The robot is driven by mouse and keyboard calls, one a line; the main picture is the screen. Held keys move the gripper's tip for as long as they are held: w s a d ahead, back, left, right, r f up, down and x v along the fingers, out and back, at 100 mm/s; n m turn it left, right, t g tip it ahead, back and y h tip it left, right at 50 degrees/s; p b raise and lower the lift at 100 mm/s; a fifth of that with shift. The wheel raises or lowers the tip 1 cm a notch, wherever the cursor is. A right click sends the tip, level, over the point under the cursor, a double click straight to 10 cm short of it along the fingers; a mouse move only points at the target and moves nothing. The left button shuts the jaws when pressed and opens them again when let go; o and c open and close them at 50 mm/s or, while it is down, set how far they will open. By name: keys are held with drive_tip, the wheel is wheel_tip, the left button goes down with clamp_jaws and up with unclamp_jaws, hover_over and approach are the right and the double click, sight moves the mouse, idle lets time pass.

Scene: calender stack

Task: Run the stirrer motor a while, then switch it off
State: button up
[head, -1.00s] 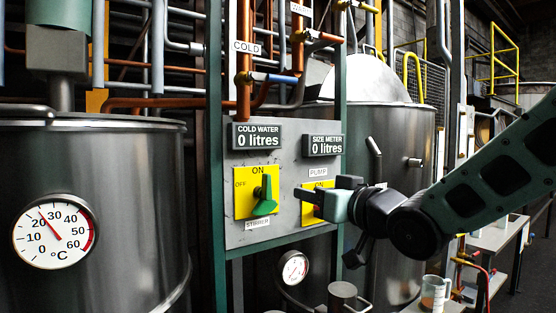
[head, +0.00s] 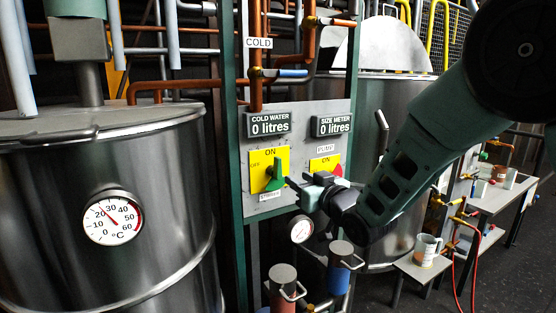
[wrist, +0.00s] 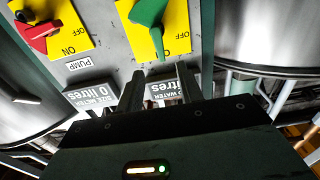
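The green stirrer knob (head: 275,176) sits on a yellow plate with ON at the top and OFF at the left. It stands roughly upright, its narrow end towards ON. It also shows in the wrist view (wrist: 149,14), where the picture is upside down. My gripper (head: 300,188) is just right of and below the knob, apart from it. In the wrist view the two fingers (wrist: 160,72) stand apart with nothing between them. The grey stirrer drive housing (head: 80,40) sits on a shaft above the left steel tank (head: 165,185); whether it turns cannot be told.
The red pump knob (wrist: 38,30) on its own yellow plate is beside the stirrer plate, partly hidden by my gripper in the head view. Two meters (head: 268,124) above read 0 litres. Pipes and small cylinders (head: 341,252) are below the panel. A bench (head: 490,195) stands right.

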sight(280, 166)
drive_tip(key=p+x, duration=0.4)
drive_tip(key=x, duration=0.5)
drive_tip(key=shift+w+a+r, duration=0.15)
drive_tip(key=shift+w+a, duration=0.1)
drive_tip(key=shift+w, duration=0.05)
drive_tip(key=shift+x, duration=0.9)
clamp_jaws()
